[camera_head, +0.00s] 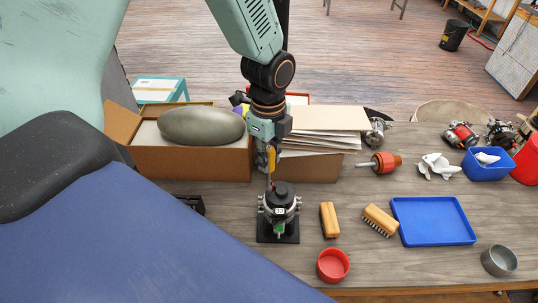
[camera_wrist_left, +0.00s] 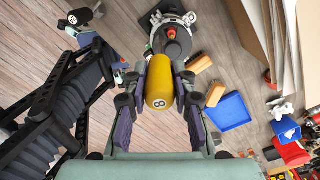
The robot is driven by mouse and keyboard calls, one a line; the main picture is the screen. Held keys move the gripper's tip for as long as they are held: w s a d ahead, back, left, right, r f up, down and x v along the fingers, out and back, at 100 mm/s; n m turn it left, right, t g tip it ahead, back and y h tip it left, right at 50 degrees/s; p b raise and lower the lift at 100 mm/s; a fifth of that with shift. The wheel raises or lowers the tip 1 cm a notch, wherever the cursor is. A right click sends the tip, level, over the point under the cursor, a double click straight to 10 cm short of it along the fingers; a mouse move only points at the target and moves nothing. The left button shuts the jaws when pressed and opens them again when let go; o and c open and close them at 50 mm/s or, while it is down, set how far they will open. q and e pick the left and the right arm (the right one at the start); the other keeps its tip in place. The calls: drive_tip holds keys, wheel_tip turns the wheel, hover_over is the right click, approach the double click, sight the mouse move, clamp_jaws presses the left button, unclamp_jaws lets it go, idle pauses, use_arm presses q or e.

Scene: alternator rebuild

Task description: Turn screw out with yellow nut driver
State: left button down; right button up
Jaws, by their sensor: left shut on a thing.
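The yellow nut driver (camera_wrist_left: 160,84), marked with an 8, is upright between the fingers of my left gripper (camera_wrist_left: 160,92) in the left wrist view. My left gripper (camera_head: 270,160) is shut on its handle, which shows as a yellow strip in the head view. Below it, the alternator (camera_head: 279,205) stands on a dark square base (camera_head: 277,237). It also shows in the left wrist view (camera_wrist_left: 172,38), beyond the driver. The driver's shaft reaches down toward the alternator's top. I cannot tell whether its tip touches the screw, which is hidden. My right gripper is not in view.
Wooden brushes (camera_head: 329,220) (camera_head: 380,220), a red cup (camera_head: 333,265) and an empty blue tray (camera_head: 433,221) stand right of the alternator. A cardboard box (camera_head: 192,163) with a grey stone-like object (camera_head: 201,126) is behind left. A metal cup (camera_head: 499,260) is front right.

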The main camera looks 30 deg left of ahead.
use_arm(q)
drive_tip(key=shift+f, duration=0.45)
idle(0.4)
drive_tip(key=n, duration=0.3)
drive_tip(key=shift+n, duration=0.3)
drive_tip(key=n, duration=0.9)
drive_tip(key=shift+n, duration=0.4)
drive_tip(key=n, duration=0.4)
drive_tip(key=shift+n, duration=0.3)
